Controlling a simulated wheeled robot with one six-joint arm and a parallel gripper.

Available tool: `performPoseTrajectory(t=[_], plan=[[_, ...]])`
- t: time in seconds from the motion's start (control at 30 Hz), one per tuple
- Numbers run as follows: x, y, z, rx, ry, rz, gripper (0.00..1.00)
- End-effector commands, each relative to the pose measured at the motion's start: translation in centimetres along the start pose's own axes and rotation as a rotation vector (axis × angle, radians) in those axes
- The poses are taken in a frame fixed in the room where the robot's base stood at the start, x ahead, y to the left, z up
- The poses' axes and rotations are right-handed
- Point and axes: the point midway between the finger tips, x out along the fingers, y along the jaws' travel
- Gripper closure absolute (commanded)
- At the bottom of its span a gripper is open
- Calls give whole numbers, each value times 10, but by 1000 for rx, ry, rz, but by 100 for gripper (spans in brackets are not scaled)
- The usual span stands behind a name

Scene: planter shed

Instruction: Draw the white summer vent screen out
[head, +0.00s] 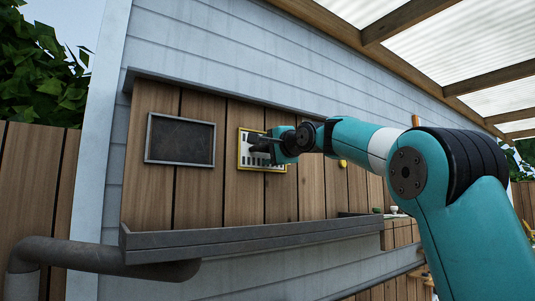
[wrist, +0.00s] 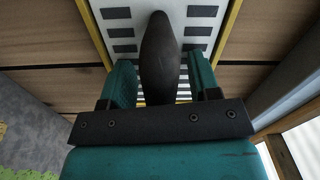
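The white vent screen (head: 247,160), with dark slots and a yellow border, is upright on the wooden plank wall, near the middle of the head view. In the wrist view the white screen (wrist: 203,21) fills the top centre, its yellow edges at both sides. A dark oblong handle (wrist: 160,45) stands out from it towards the camera. My gripper (head: 268,147) is in front of the screen and hides part of it. In the wrist view its two teal fingers (wrist: 160,78) are apart, one on each side of the handle, with narrow gaps showing. The handle's base is hidden.
A dark framed panel (head: 180,141) is on the planks left of the screen. A grey ledge (head: 225,241) runs below, with a grey pipe (head: 95,255) under it. Small items (head: 393,209) stand at the right, partly behind my arm. Roof beams (head: 410,20) are overhead.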

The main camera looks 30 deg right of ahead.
Motion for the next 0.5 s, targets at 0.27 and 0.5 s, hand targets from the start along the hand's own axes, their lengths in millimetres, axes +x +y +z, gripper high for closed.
performPoseTrajectory(t=[0.27, 0.5], plan=[[0, 0, 0, 0, 0, 1, 87], [0, 0, 0, -1, 0, 0, 95]])
